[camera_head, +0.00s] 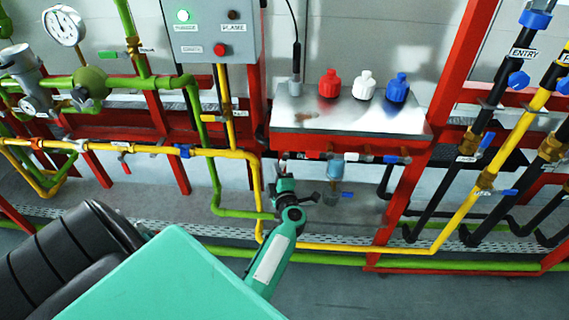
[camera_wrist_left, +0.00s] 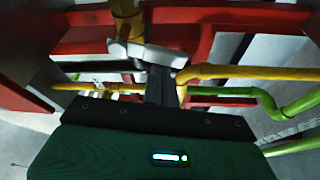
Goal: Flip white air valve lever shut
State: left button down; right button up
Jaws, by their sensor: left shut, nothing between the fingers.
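My left gripper (camera_head: 283,168) points up at the left end of this row, below the shelf edge. In the left wrist view its dark fingers (camera_wrist_left: 160,84) are together with nothing between them. A pale grey-white lever (camera_wrist_left: 148,53) on a brass fitting lies just past the fingertips; whether they touch it I cannot tell. My right gripper is out of view.
Red, white and blue caps stand on the steel shelf (camera_head: 350,120). A yellow pipe (camera_head: 254,180) and a green pipe (camera_head: 214,180) drop just left of my gripper. A red post (camera_head: 398,205) stands to the right. A blue-bodied fitting (camera_head: 335,171) hangs under the shelf.

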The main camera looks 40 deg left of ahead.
pick_arm(q)
jog(key=shift+w+d+f+n+p, duration=0.3)
jog(key=shift+w+d+n+p, duration=0.1)
jog(key=shift+n, duration=0.4)
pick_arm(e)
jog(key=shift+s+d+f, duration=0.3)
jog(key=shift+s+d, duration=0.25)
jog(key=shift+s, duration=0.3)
pick_arm(q)
jog(key=shift+d, duration=0.1)
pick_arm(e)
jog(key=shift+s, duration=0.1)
